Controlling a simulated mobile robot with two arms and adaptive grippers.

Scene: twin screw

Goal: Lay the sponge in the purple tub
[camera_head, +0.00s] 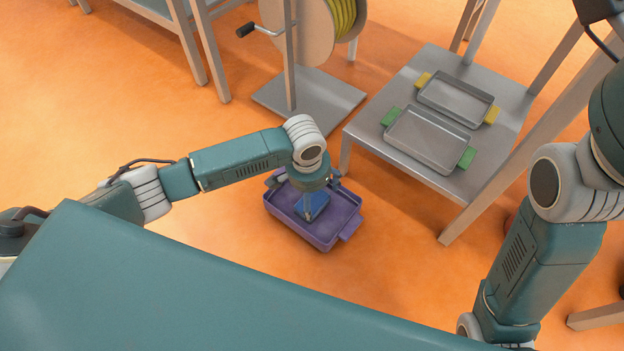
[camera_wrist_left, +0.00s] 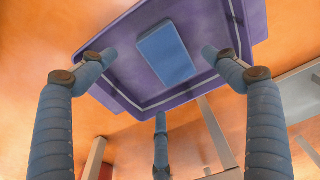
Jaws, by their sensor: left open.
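The purple tub (camera_head: 335,236) stands on the orange floor in the middle of the head view and fills the top of the left wrist view (camera_wrist_left: 112,30). The blue sponge (camera_wrist_left: 166,53) lies flat inside the tub, clear of its walls. In the head view the sponge (camera_head: 316,206) is partly hidden by my gripper. My left gripper (camera_head: 309,197) points down over the tub. In the left wrist view its fingers (camera_wrist_left: 160,76) are spread around the sponge with gaps between, holding nothing. My right arm shows at the right edge; its gripper is out of view.
A grey metal table (camera_head: 400,152) to the right of the tub holds a tray with green handles (camera_head: 428,141) and one with yellow handles (camera_head: 456,100). A reel stand (camera_head: 335,92) with a crank stands behind the tub. Floor left of the tub is clear.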

